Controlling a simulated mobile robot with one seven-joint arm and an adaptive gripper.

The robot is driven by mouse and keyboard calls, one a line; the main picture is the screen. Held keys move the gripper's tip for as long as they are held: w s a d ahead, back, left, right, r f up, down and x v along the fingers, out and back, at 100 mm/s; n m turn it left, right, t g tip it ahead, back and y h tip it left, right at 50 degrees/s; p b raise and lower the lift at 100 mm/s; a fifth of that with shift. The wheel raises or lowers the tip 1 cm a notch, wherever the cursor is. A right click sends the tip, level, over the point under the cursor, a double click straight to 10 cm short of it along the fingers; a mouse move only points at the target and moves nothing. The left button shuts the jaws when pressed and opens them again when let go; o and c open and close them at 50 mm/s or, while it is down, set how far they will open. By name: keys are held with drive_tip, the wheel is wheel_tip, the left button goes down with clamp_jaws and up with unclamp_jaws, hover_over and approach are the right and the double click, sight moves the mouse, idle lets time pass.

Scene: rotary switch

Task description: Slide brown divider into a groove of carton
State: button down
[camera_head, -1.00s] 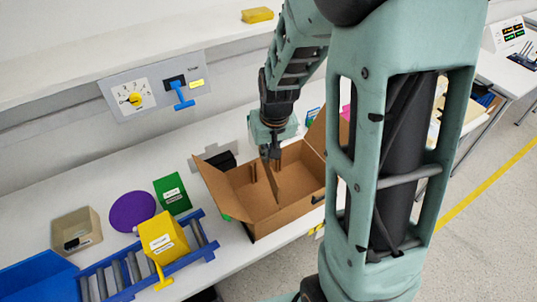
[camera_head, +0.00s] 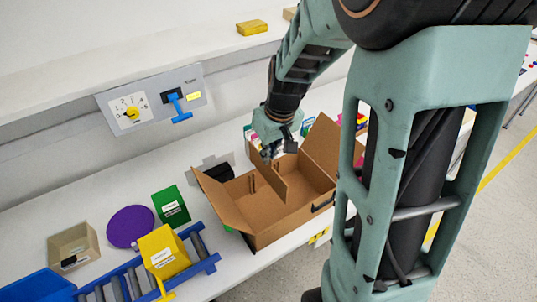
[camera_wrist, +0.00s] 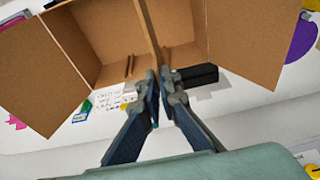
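The open brown carton (camera_head: 230,205) stands on the white table with its flaps folded outward; it also fills the top of the wrist view (camera_wrist: 95,35). My gripper (camera_head: 268,152) is over the carton's back side, with its fingers (camera_wrist: 159,78) closed together on the edge of the brown divider (camera_head: 272,182). The divider hangs upright, partly inside the carton, and shows nearly edge-on in the wrist view (camera_wrist: 149,30). Thin groove strips (camera_wrist: 128,67) show on the carton's inner wall. I cannot tell whether the divider's edge sits in a groove.
A black object (camera_head: 217,172) lies behind the carton. To the left are a green card box (camera_head: 171,206), a purple disc (camera_head: 130,226), a yellow bin (camera_head: 164,251) and a blue roller rack (camera_head: 205,252). A switch panel (camera_head: 155,98) is on the wall behind.

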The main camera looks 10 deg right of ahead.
sight(268, 176)
drive_tip(key=shift+f, duration=0.1)
drive_tip(key=s+b+x, duration=0.1)
drive_tip(key=b+x, duration=0.7)
drive_tip(key=s+d+f+b+x, duration=0.1)
drive_tip(key=s+b+x, duration=0.1)
drive_tip(key=b+x, duration=0.6)
drive_tip(key=shift+s, duration=0.3)
idle(1.2)
drive_tip(key=c, duration=2.1)
unclamp_jaws()
drive_tip(key=shift+w+a+r+p+v, duration=0.1)
drive_tip(key=shift+w+p+v, duration=0.2)
drive_tip(key=shift+p+v, duration=0.85)
drive_tip(key=shift+w+a+r+p+v, duration=0.1)
drive_tip(key=shift+w+p+v, duration=0.2)
drive_tip(key=shift+p+v, duration=0.85)
drive_tip(key=shift+w+a+p+v, duration=0.1)
drive_tip(key=shift+w+p+v, duration=0.15)
drive_tip(key=shift+p+v, duration=0.9)
drive_tip(key=shift+d+r+b, duration=0.1)
drive_tip(key=shift+r+b, duration=0.25)
drive_tip(key=shift+b, duration=0.15)
